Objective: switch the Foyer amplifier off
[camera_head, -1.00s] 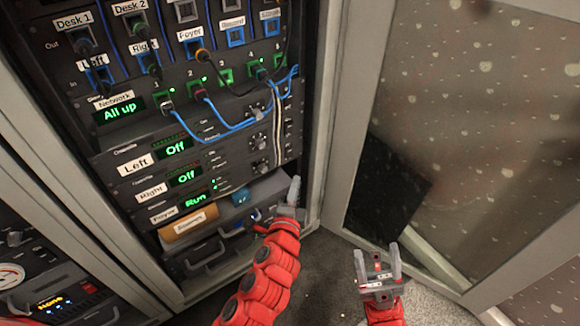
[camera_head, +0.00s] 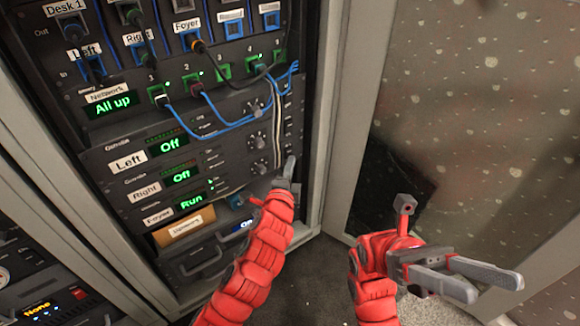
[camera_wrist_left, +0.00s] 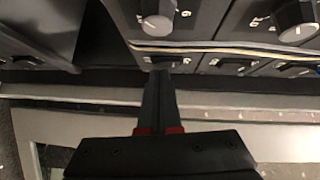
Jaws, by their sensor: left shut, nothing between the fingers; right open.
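The Foyer amplifier (camera_head: 218,195) is the lowest of three stacked amplifiers; its green display (camera_head: 191,203) reads "Run". The Left and Right amplifiers above it read "Off". My left gripper (camera_head: 287,174) is shut and empty at the right end of the amplifier stack, partly hiding it. My right gripper (camera_head: 470,278) is open and empty, away from the rack.
Blue cables (camera_head: 222,122) and pale cables (camera_head: 276,125) hang across the rack front. An orange-brown labelled box (camera_head: 184,226) and a drawer handle lie below the amplifiers. More rocker switches (camera_wrist_left: 235,66) sit beside the fingers. A speckled glass panel (camera_head: 470,110) stands at the right.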

